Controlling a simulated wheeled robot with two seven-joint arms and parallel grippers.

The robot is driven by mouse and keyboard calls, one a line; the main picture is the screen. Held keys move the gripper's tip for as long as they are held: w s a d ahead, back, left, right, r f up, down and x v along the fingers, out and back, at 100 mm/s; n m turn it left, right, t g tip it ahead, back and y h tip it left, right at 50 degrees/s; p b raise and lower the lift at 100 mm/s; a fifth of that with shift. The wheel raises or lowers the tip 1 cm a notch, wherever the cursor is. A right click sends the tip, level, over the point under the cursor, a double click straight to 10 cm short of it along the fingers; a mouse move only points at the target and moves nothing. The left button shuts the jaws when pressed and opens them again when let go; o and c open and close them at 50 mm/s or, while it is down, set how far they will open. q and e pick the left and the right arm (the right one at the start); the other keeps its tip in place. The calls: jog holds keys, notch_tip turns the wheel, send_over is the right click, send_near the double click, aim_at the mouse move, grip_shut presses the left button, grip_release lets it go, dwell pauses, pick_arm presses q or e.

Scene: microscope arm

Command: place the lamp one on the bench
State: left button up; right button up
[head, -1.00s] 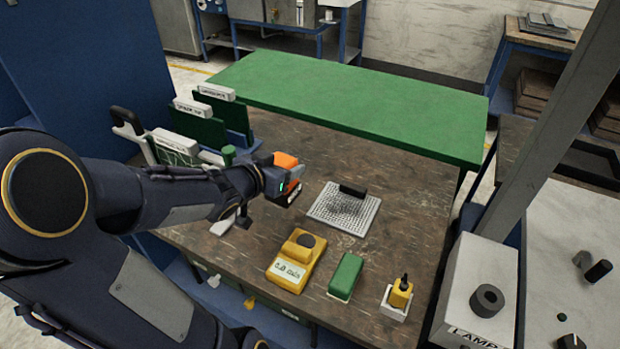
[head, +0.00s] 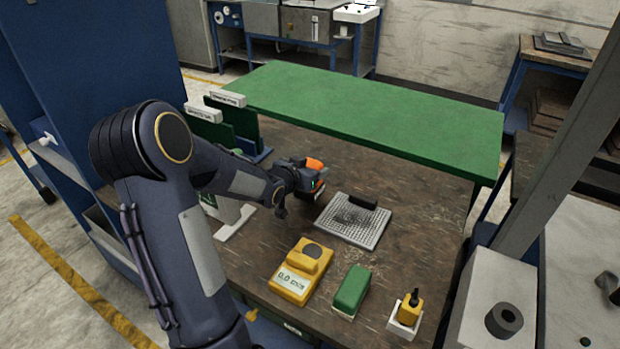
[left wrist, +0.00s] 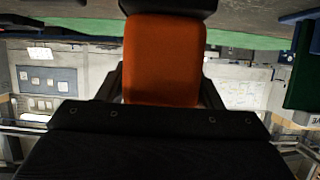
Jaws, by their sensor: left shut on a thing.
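My left gripper (head: 312,184) reaches in from the left and is above the brown bench (head: 425,190), left of the perforated mat. It is shut on an orange block with a dark end, which I take to be lamp one (head: 315,164); I can read no label on it. In the left wrist view the orange block (left wrist: 163,60) sits between the fingers, and its dark end meets the picture's top edge. In the head view the gripper partly hides it. The gap to the bench is hard to judge. My right gripper is not in view.
The grey perforated mat (head: 345,228) bears a black piece (head: 363,201). A yellow meter (head: 300,275), a green block (head: 350,290) and a small yellow bottle (head: 410,308) stand in front. A raised green shelf (head: 370,115) spans the back. Bare bench lies right of the mat.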

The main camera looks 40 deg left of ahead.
pick_arm(q)
jog(key=shift+f+p, duration=0.3)
jog(key=shift+f, duration=1.3)
jog(key=shift+f, duration=0.15)
jog(key=o, duration=1.1)
jog(key=shift+o, duration=0.2)
jog(key=shift+r, duration=0.3)
jog(key=s+d+r+n+g, duration=0.1)
jog(key=s+d+r+g, duration=0.1)
jog(key=s+d+r, duration=0.35)
jog(key=s+d+r+g, duration=0.1)
jog(key=s+d+r, duration=0.1)
jog(key=s, duration=0.6)
jog(key=s+d+g+h, duration=0.4)
jog(key=s+d+h, duration=0.1)
jog(key=s+d, duration=0.9)
jog(key=s, duration=0.3)
jog(key=shift+s+d+m+g+b, duration=0.3)
jog(key=shift+g+b, duration=0.1)
